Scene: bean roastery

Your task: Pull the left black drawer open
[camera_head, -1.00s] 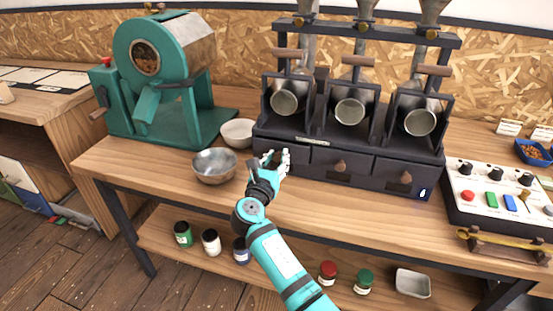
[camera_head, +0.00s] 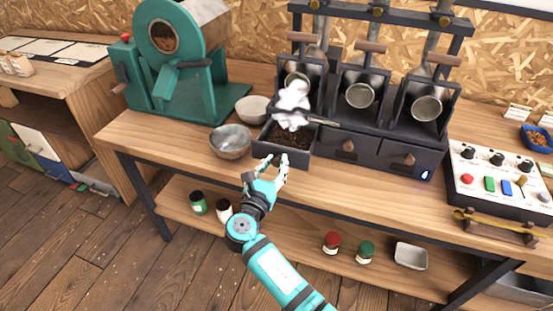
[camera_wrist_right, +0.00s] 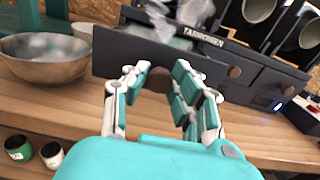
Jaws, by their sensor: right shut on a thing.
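The left black drawer (camera_head: 300,158) is pulled out from the black three-funnel unit, and dark granular contents (camera_head: 292,139) show inside it. Its front also shows in the right wrist view (camera_wrist_right: 120,58), angled across the picture. My right gripper (camera_head: 267,168) is at the front of this drawer. A white puff (camera_head: 292,104), like steam, hangs over the drawer. My left gripper is not in view.
A steel bowl (camera_head: 231,144) stands just left of the open drawer, with a pale bowl (camera_head: 253,109) behind it. The middle drawer (camera_head: 346,149) and right drawer (camera_head: 408,160) are closed. A button panel (camera_head: 498,188) stands at the right. Jars stand on the lower shelf.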

